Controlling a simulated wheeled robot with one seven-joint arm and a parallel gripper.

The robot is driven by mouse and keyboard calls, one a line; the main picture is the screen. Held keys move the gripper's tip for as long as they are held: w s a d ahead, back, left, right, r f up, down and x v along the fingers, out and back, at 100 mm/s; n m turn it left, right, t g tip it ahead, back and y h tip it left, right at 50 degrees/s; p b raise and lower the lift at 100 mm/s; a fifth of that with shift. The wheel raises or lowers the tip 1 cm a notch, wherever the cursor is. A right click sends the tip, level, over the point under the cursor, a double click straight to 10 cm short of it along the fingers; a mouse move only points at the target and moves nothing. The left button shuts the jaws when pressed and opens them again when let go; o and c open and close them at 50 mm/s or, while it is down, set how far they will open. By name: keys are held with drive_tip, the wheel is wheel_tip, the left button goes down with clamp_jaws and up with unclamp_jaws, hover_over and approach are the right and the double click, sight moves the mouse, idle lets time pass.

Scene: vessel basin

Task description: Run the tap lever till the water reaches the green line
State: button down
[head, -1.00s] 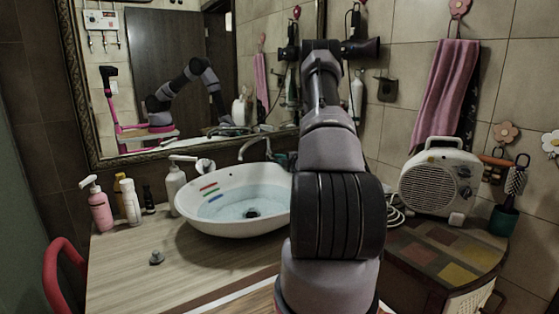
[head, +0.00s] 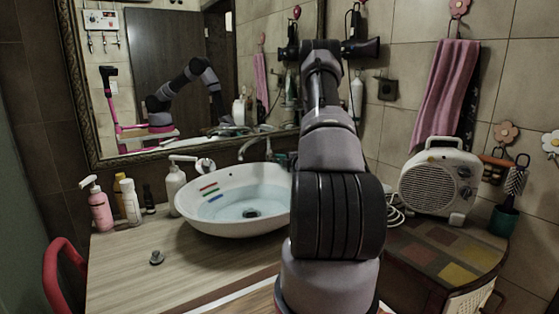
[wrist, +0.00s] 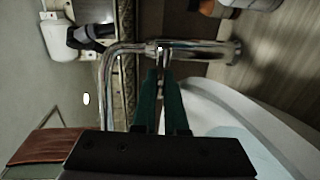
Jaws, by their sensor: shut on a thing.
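The white basin (head: 182,205) holds shallow, pale blue water (head: 225,211). On its inner left wall are a red line (head: 208,186), a green line (head: 210,191) and a blue line (head: 215,198). The water's edge is close to the blue line and below the green one. The chrome tap (head: 262,142) stands behind the basin; in the wrist view its bent pipe (wrist: 108,75) and body (wrist: 215,52) show. My gripper (wrist: 162,62) has its dark green fingers closed on the thin tap lever (wrist: 161,50). In the head view my arm hides the gripper and the basin's right side.
A pink bottle (head: 99,206), a white bottle (head: 130,202) and a pump dispenser (head: 174,182) stand left of the basin. A cream heater (head: 440,182) stands at the right. The front left counter is mostly clear.

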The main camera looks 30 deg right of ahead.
drive_tip(key=shift+w+a+r+g, duration=0.1)
drive_tip(key=shift+w+r+g, duration=0.05)
drive_tip(key=shift+r+g, duration=0.4)
drive_tip(key=shift+g, duration=0.35)
drive_tip(key=c, duration=1.2)
unclamp_jaws()
drive_tip(key=shift+c, duration=0.2)
drive_tip(key=shift+r, duration=0.1)
drive_tip(key=v, duration=1)
drive_tip(key=shift+s, duration=0.35)
